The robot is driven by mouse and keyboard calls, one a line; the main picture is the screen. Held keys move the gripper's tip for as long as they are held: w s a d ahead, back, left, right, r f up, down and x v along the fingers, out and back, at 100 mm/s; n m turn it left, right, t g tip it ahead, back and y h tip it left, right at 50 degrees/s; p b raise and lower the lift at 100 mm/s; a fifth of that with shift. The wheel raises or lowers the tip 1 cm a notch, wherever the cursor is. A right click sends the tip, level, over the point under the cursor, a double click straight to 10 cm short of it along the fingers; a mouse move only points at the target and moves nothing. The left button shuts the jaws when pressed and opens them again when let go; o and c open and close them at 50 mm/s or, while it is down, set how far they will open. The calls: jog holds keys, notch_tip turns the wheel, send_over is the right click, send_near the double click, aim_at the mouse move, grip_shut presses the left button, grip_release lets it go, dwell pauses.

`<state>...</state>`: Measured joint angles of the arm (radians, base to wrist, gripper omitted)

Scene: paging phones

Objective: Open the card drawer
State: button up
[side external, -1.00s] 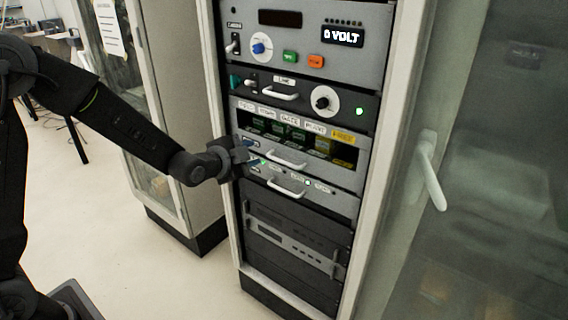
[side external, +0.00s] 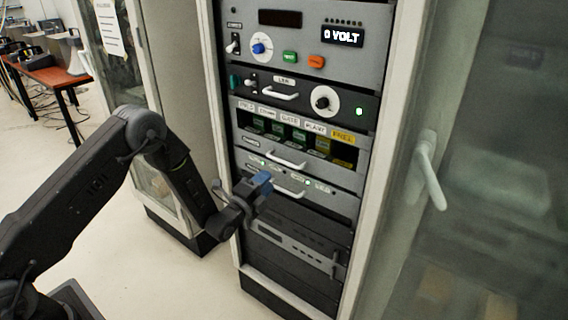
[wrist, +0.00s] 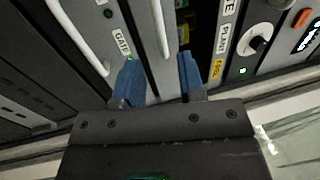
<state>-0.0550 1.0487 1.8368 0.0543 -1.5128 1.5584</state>
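The card drawer (side external: 335,173) is the grey rack unit with a dark window showing several green cards and one yellow card. Its white bar handle (side external: 286,159) runs along the front below the window; the drawer front looks flush with the rack. My gripper (side external: 265,182) is just below and left of that handle, in front of the lower unit. In the wrist view, my blue fingers are apart with nothing gripped. The drawer handle (wrist: 162,30) shows between and beyond the fingertips; I cannot tell whether they touch it.
A second white handle (side external: 288,190) sits on the lower unit, close to my gripper. Above is a unit with a white handle (side external: 281,92) and a black knob (side external: 323,101). A glass door with a pale handle (side external: 430,170) stands at the right. Black panels fill the rack below.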

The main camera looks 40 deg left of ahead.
aim_at(284, 163)
jog(key=w, duration=0.3)
jog(key=w+r, duration=0.1)
jog(key=w, duration=0.5)
jog(key=shift+r, duration=0.4)
grip_shut()
